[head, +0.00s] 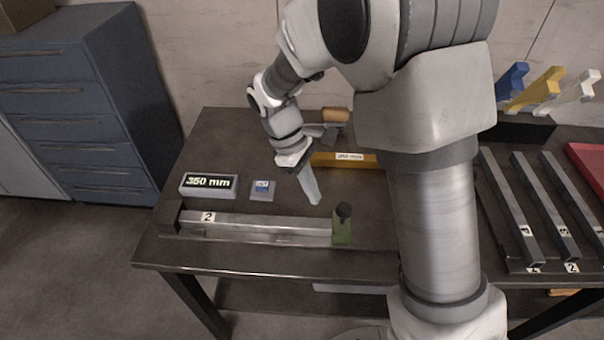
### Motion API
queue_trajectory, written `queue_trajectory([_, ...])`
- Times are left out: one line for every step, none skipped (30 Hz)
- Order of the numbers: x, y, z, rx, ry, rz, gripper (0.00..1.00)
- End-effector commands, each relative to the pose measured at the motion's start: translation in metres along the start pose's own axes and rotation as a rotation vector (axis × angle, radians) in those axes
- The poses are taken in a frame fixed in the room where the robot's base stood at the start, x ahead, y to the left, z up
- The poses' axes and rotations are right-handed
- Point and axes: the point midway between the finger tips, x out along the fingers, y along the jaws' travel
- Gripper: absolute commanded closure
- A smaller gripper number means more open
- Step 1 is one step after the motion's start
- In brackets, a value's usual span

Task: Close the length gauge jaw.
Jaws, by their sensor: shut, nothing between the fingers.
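The length gauge (172,217) lies along the front of the dark table, with a dark fixed end at its left. A grey bar labelled 2 (265,224) lies in it. The green jaw (342,229) with a black knob (344,210) stands at the bar's right end; whether it touches the bar is too small to tell. The display (208,184) behind the gauge reads 350 mm. My gripper (314,198) is shut and empty, pointing down, behind and a little left of the jaw's knob.
A small blue-faced box (262,190) sits beside the display. A yellow labelled block (345,159) and a wooden-handled tool (336,115) lie at the back. Several numbered bars (512,208) rest at the right. Coloured pieces (541,90) stand behind them. A blue cabinet (85,95) stands left.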

Motion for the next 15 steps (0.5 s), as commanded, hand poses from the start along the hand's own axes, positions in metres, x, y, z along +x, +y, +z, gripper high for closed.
queue_trajectory([0.001,0.001,0.009,0.005,0.003,0.002,1.00])
queue_trajectory([0.002,0.000,0.012,0.004,0.003,0.002,1.00])
queue_trajectory([0.004,0.001,0.017,0.003,0.003,0.002,1.00])
queue_trajectory([0.005,0.001,0.020,0.002,0.003,0.002,1.00])
queue_trajectory([0.006,0.001,0.022,0.002,0.002,0.002,1.00])
queue_trajectory([0.007,0.001,0.025,0.002,0.002,0.002,1.00])
queue_trajectory([0.008,0.001,0.027,0.003,0.003,0.002,1.00])
queue_trajectory([0.008,0.001,0.028,0.003,0.003,0.002,1.00])
queue_trajectory([0.009,0.001,0.029,0.003,0.003,0.002,1.00])
queue_trajectory([0.009,0.001,0.030,0.002,0.003,0.002,1.00])
queue_trajectory([0.009,0.001,0.030,0.002,0.003,0.002,1.00])
queue_trajectory([0.009,0.001,0.030,0.002,0.003,0.002,1.00])
queue_trajectory([0.009,0.001,0.030,0.002,0.003,0.002,1.00])
queue_trajectory([0.009,0.001,0.030,0.002,0.003,0.002,1.00])
queue_trajectory([0.009,0.001,0.030,0.002,0.003,0.002,1.00])
